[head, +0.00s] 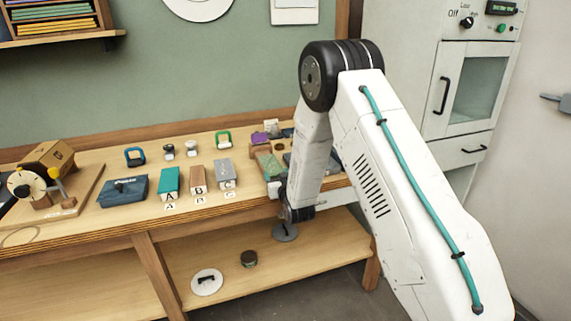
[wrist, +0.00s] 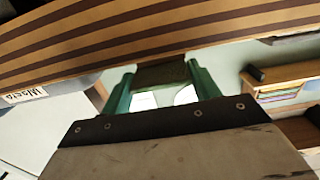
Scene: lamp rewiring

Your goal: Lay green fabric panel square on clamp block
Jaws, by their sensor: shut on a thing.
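My gripper shows in the wrist view (wrist: 160,78), its two green fingers closed on a dark olive-green piece (wrist: 160,73). I cannot tell from its edge whether this is the fabric panel. In the head view, my gripper is mostly hidden by my arm at the front edge of the bench's right end. A flat green piece (head: 270,165) lies on the bench just left of my arm. It may be part of the clamp block area, but I cannot make out the clamp block clearly. A teal-green block (head: 169,181) marked A stands farther left.
A brown block (head: 198,178) and a grey block (head: 224,173) stand beside the teal one. A blue box (head: 123,191) and a wooden device (head: 47,167) are farther left. The bench's striped edge (wrist: 150,30) is close in the wrist view. Round pieces lie on the lower shelf (head: 300,262).

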